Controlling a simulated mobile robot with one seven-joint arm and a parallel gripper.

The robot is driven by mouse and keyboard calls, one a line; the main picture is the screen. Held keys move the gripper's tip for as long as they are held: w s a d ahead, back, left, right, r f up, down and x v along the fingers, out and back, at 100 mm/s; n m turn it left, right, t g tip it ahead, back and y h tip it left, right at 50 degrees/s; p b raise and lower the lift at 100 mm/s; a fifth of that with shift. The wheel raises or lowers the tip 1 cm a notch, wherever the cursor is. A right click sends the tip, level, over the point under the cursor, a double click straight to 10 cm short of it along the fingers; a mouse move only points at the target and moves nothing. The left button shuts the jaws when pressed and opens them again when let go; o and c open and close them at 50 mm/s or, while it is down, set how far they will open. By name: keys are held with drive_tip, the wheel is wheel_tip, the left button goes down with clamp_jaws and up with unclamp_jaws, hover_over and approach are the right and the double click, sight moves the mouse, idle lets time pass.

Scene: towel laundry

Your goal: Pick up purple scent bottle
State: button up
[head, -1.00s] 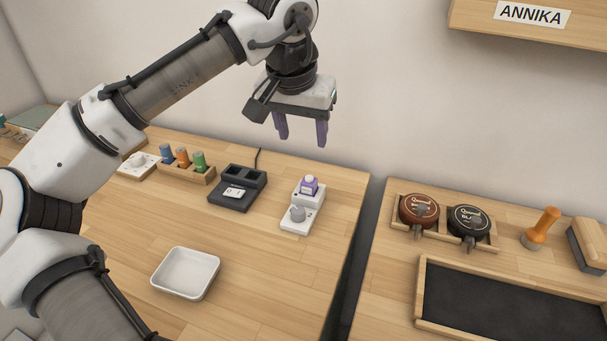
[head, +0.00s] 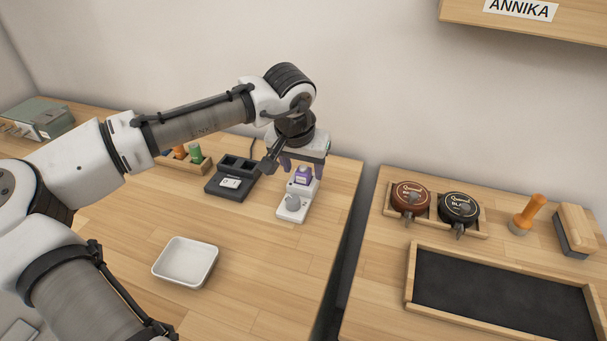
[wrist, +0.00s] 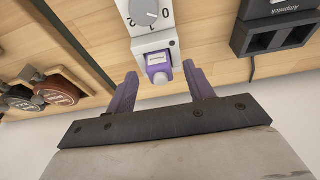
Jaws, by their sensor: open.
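The purple scent bottle (head: 303,175) has a pale cap and a white label. It stands in the back part of a small white dial device (head: 291,209) on the left table. My gripper (head: 302,169) is open just above and behind the bottle, with its purple fingers pointing down. In the wrist view the bottle (wrist: 159,68) shows between the two spread fingers, a little beyond their tips, with a gap on each side. The gripper (wrist: 160,82) is empty. The device's numbered dial (wrist: 143,12) shows at the top of the wrist view.
A black two-slot device (head: 232,178) stands left of the bottle, and a wooden rack (head: 190,165) of colored bottles is farther left. A white tray (head: 186,262) sits in front. A dark gap separates the right table, which holds two round tins (head: 410,200) and a black-surfaced tray (head: 500,290).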

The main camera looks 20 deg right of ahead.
sight(303, 168)
drive_tip(key=shift+w+f, duration=0.15)
drive_tip(key=shift+f, duration=0.3)
drive_tip(key=shift+c, duration=0.2)
drive_tip(key=c, duration=1)
drive_tip(key=shift+r, duration=0.15)
drive_tip(key=shift+c, duration=0.2)
wheel_tip(303, 168, up, 20)
drive_tip(key=b, duration=0.1)
drive_tip(key=shift+b, duration=0.4)
